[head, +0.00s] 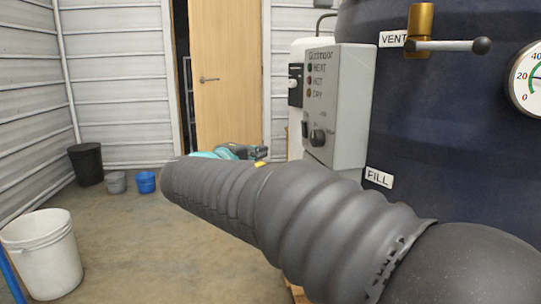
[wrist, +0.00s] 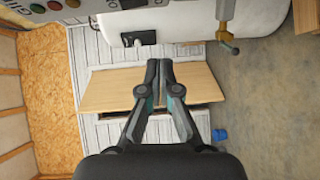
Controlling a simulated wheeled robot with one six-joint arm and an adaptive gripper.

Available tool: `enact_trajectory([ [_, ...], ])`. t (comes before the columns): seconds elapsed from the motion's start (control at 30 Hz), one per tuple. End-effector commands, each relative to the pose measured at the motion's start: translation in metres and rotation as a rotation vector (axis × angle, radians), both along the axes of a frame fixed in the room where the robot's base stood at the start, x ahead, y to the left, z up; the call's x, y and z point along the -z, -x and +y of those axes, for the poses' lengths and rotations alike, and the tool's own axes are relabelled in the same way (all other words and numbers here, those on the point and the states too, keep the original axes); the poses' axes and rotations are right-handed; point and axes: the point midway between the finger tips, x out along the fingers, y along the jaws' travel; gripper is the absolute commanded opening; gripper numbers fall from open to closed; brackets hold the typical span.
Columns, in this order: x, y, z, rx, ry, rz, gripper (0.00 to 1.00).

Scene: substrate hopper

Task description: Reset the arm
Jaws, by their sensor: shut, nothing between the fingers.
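My arm, in a dark ribbed sleeve, reaches across the head view from the lower right corner to the middle left. My gripper (wrist: 160,66) shows in the wrist view, its two dark fingers with teal parts close together at the tips and nothing between them. The fingers do not show clearly in the head view, where the sleeve hides most of what lies beyond it. In the wrist view the fingertips overlap the wooden door (wrist: 110,90) in the background, with no visible contact.
The dark tank (head: 440,120) with brass vent valve (head: 420,22) and gauge (head: 527,80), and the grey control box (head: 345,100), stand close on the right. A white bucket (head: 42,255), black bin (head: 87,163), grey bucket (head: 117,182) and blue bucket (head: 146,182) stand left. Floor between is clear.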

Motion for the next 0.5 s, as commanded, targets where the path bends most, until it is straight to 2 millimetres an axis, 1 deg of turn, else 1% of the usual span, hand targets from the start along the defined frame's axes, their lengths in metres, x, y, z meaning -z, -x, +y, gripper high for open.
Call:
enact_trajectory([
  [0.07,0.023,0.002,0.001,-0.007,-0.02,0.071,0.0],
  [0.13,0.058,0.007,0.001,-0.008,-0.045,0.171,0.0],
  [0.17,0.075,0.012,0.0,-0.008,-0.062,0.22,0.0],
  [0.2,0.095,0.022,-0.003,-0.007,-0.092,0.288,0.0],
  [0.23,0.109,0.031,-0.007,-0.004,-0.118,0.337,0.0],
  [0.3,0.137,0.051,-0.025,0.018,-0.19,0.442,0.0],
  [0.37,0.155,0.071,-0.043,0.047,-0.263,0.521,0.0],
  [0.4,0.167,0.084,-0.056,0.067,-0.316,0.57,0.0],
  [0.47,0.181,0.106,-0.076,0.102,-0.405,0.634,0.0],
  [0.5,0.189,0.122,-0.089,0.128,-0.467,0.672,0.0],
])
